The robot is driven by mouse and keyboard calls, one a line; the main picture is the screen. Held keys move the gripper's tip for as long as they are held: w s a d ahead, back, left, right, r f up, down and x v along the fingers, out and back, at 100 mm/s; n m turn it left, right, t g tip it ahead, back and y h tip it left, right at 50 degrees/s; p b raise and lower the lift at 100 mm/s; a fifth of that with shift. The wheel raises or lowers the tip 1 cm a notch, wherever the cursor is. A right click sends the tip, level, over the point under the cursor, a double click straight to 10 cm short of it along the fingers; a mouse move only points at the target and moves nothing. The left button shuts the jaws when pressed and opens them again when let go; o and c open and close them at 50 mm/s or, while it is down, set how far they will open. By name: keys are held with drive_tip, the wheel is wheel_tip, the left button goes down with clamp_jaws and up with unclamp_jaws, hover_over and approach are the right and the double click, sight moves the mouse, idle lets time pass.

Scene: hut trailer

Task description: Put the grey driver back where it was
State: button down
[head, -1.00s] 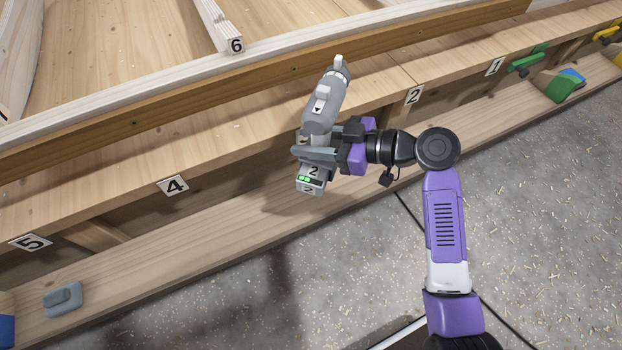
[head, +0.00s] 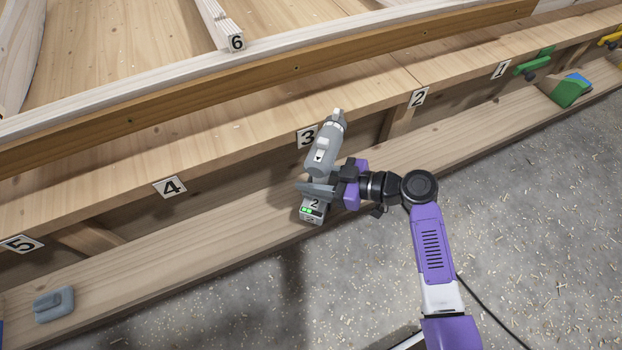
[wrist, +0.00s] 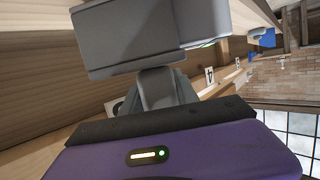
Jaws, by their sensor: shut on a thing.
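The grey driver (head: 322,150) is in my gripper (head: 318,190), which is shut around its handle. In the head view the driver's nose points up and away, and its base, with a "2" label and green lights, hangs lower toward me. It overlaps the lower wooden ledge (head: 220,230) in front of the "3" label (head: 307,138). I cannot tell whether its base touches the ledge. In the wrist view the driver's grey base (wrist: 130,35) fills the upper middle, above the purple gripper body.
The upper wooden shelf edge carries labels "1", "2", "4" (head: 170,187) and "5". A grey-blue block (head: 54,304) lies on the ledge at left. A green and blue block (head: 568,90) and a green clamp (head: 533,64) are at right. The ledge between is clear.

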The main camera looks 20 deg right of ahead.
drive_tip(key=shift+f, duration=0.2)
drive_tip(key=shift+f+b, duration=0.75)
drive_tip(key=shift+f, duration=0.05)
drive_tip(key=c, duration=0.9)
unclamp_jaws()
drive_tip(key=shift+f, duration=0.1)
drive_tip(key=shift+r+p, duration=0.5)
drive_tip(key=shift+r, duration=0.05)
drive_tip(key=v, duration=0.4)
drive_tip(key=p+v, duration=0.1)
drive_tip(key=v, duration=0.7)
drive_tip(key=shift+r+p, duration=0.3)
